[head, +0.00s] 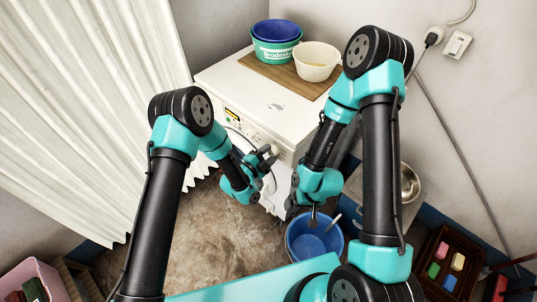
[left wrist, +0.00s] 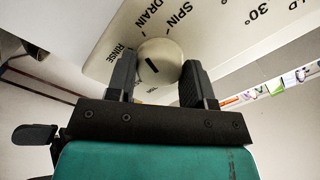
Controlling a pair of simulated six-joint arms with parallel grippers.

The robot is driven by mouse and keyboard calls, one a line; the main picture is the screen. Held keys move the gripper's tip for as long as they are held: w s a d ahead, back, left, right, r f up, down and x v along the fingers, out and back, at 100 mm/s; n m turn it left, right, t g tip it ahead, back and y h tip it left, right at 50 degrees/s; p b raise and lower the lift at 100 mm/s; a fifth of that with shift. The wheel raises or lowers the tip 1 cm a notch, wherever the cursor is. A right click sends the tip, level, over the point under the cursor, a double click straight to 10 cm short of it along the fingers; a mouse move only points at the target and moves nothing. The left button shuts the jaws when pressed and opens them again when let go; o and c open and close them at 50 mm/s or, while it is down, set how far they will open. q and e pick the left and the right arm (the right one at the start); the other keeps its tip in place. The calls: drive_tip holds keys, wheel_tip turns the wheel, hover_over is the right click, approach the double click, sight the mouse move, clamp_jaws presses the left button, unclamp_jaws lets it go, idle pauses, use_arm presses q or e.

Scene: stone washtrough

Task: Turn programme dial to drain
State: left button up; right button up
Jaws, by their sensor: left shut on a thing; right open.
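The programme dial (left wrist: 165,50) is a pale round knob with a short dark slanted mark, in the left wrist view. DRAIN, SPIN and RINSE are printed around it on the white panel (left wrist: 225,25). My left gripper (left wrist: 155,75) is shut on the dial, one dark finger on each side. In the head view my left gripper (head: 268,160) is at the front of the white washing machine (head: 225,78), and the dial is hard to make out there. I cannot tell exactly which label the mark meets. My right gripper (head: 313,215) is open, over the blue tub.
A blue tub (head: 296,240) stands on the floor before the machine. A wooden board (head: 262,68) on the machine carries stacked blue and green basins (head: 277,45) and a cream bowl (head: 317,62). A dark crate (head: 427,258) with coloured blocks is at right. A pleated curtain (head: 90,90) hangs left.

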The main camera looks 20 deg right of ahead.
idle(0.5)
use_arm(q)
drive_tip(key=o, duration=0.9)
drive_tip(key=shift+a, duration=0.1)
drive_tip(key=v, duration=1.7)
drive_tip(key=shift+s, duration=0.15)
drive_tip(key=shift+a, duration=0.1)
drive_tip(key=s+a+f+n+g+y, duration=0.1)
drive_tip(key=a+f+n+g+y, duration=0.2)
drive_tip(key=a+n, duration=0.35)
drive_tip(key=s+a+f+n+g+y, duration=0.1)
drive_tip(key=a+f+n+y, duration=0.4)
drive_tip(key=a, duration=0.3)
drive_tip(key=s+a+n+g+y, duration=0.1)
drive_tip(key=s+a+n, duration=0.2)
drive_tip(key=n, duration=0.1)
drive_tip(key=s+a+r+n+g+y, duration=0.1)
drive_tip(key=s+a+n+g, duration=0.1)
drive_tip(key=n, duration=0.3)
drive_tip(key=s+a+n+g+y, duration=0.1)
drive_tip(key=s+a+n, duration=0.3)
drive_tip(key=shift+s+r+g, duration=0.2)
drive_tip(key=shift+r+g, duration=0.2)
